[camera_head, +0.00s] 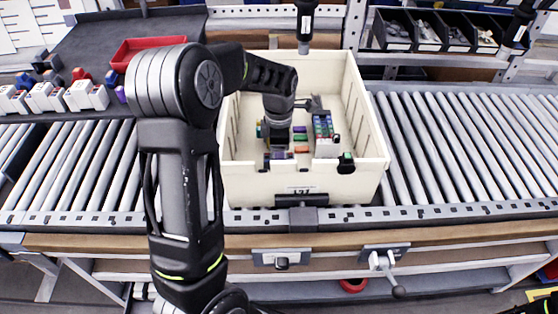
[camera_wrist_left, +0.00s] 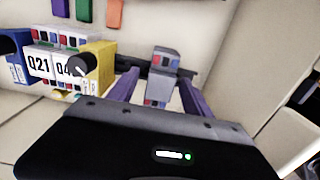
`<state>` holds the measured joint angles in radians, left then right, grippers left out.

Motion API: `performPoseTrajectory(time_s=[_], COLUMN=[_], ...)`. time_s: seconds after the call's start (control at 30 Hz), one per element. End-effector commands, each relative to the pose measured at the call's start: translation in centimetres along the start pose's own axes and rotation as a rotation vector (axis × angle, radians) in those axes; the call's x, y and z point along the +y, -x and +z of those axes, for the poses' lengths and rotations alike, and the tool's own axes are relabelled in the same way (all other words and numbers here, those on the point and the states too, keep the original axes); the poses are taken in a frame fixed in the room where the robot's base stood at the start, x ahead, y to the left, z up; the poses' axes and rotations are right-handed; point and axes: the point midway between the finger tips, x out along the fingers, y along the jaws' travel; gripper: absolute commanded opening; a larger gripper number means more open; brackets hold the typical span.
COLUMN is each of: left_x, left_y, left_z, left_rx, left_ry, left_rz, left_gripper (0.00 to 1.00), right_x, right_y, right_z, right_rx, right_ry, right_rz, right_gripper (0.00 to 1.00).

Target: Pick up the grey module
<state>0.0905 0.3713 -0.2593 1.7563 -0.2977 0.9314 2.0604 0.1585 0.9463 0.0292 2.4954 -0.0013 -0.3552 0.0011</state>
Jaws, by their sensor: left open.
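A grey module (camera_wrist_left: 162,70) with small red and blue marks shows in the left wrist view. It stands between the two purple fingers of my left gripper (camera_wrist_left: 160,92), which is open, with a gap visible on the left side. I cannot tell whether the right finger touches it. In the head view my left gripper (camera_head: 279,152) reaches down into a cream bin (camera_head: 240,179). The grey module cannot be clearly picked out there, as my wrist and gripper cover that part of the bin. My right gripper is not in view.
Labelled white and yellow modules (camera_wrist_left: 45,64) and a black knob (camera_wrist_left: 82,65) are beside the left finger. A grey block with coloured keys (camera_head: 323,130) stands right of my gripper in the bin. The bin's walls surround it. Rollers (camera_head: 450,150) to the right are clear.

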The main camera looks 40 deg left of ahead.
Motion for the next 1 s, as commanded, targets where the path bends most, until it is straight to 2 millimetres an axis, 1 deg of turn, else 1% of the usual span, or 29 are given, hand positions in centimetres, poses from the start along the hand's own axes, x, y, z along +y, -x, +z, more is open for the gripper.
performPoseTrajectory(time_s=[0.33,1.0], left_x=[0.02,0.02], left_y=[0.04,0.04], left_z=[-0.01,-0.01], left_rx=[0.000,0.000], left_ry=[0.000,0.000], left_rz=[0.000,0.000], left_gripper=[0.58,0.03], right_x=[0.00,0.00], right_y=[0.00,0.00], right_z=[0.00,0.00], right_rx=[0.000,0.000], right_ry=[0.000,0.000], right_rz=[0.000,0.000], right_gripper=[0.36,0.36])
